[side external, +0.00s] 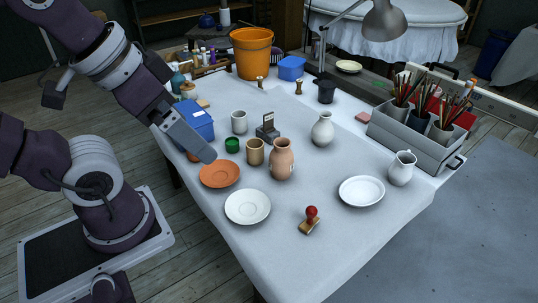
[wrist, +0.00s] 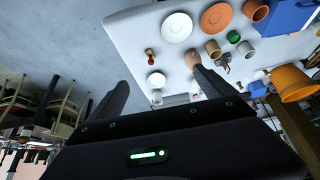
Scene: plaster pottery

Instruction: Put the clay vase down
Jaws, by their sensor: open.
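The clay vase (side external: 282,163) is a reddish-brown vessel standing upright on the white-covered table (side external: 300,255), just right of a tan cup (side external: 255,152). In the wrist view the clay vase (wrist: 192,58) is small and partly covered by one of my fingers. My gripper (side external: 208,155) is over the left part of the table, above and near the orange plate, apart from the vase. In the wrist view my gripper (wrist: 161,79) has its two fingers spread wide with nothing between them.
An orange plate (side external: 220,174), a white plate (side external: 247,207), a red-knobbed stamp (side external: 311,220) and another white plate (side external: 362,191) lie nearby. A white vase (side external: 323,130), a pitcher (side external: 402,168) and a grey brush crate (side external: 400,132) stand right. The front cloth is clear.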

